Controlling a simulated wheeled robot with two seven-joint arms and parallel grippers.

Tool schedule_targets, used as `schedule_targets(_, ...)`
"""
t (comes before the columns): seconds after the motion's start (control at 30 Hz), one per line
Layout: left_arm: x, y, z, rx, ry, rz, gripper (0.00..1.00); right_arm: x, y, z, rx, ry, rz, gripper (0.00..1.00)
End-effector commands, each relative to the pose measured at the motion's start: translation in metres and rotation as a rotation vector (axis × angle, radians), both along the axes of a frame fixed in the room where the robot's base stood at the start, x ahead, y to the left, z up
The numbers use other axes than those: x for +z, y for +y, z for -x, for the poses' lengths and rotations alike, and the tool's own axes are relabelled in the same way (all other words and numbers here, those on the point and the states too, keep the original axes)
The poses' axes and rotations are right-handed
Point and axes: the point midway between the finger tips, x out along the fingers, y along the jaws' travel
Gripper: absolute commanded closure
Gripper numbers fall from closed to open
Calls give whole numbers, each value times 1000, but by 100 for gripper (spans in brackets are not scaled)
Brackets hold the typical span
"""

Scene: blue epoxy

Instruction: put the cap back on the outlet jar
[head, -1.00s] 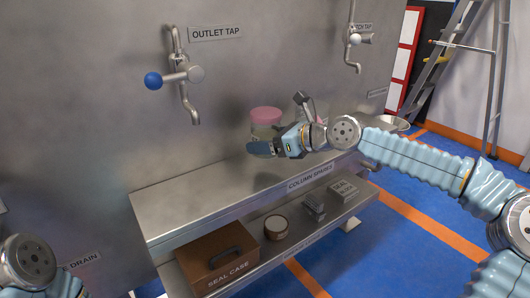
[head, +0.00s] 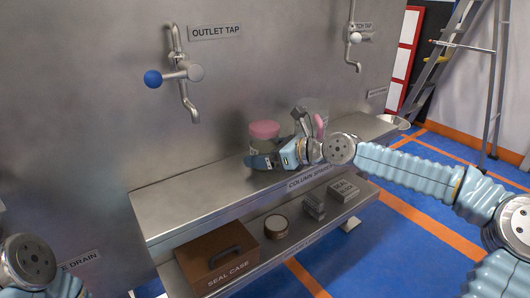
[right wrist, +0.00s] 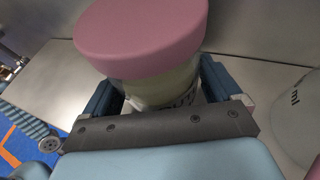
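The jar (head: 256,146) is a clear container with a pale content and stands upright at the upper shelf, near the steel wall. Its wide pink cap (head: 264,129) sits on top. In the right wrist view the cap (right wrist: 142,35) covers the jar's mouth, and the labelled jar body (right wrist: 160,88) is between my fingers. My right gripper (head: 262,161) is shut around the jar body below the cap. Whether the jar's base touches the shelf is hidden. My left gripper is out of view; only part of that arm shows at lower left.
The outlet tap (head: 180,75) with a blue knob is on the wall, left of the jar. A clear vessel (right wrist: 298,115) marked "ml" stands right of it. The upper shelf (head: 190,203) is clear on its left. The seal case (head: 205,262) is on the lower shelf.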

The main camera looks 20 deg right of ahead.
Motion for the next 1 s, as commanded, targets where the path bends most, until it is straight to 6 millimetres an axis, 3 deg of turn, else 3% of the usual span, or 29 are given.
schedule_targets(0.37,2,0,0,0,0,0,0,4,-2,1,-2,0,0,0)
schedule_targets(0.8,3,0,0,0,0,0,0,32,-56,58,-6,2,-1,0)
schedule_targets(1.0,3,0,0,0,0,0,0,42,-72,78,-2,2,-2,0)
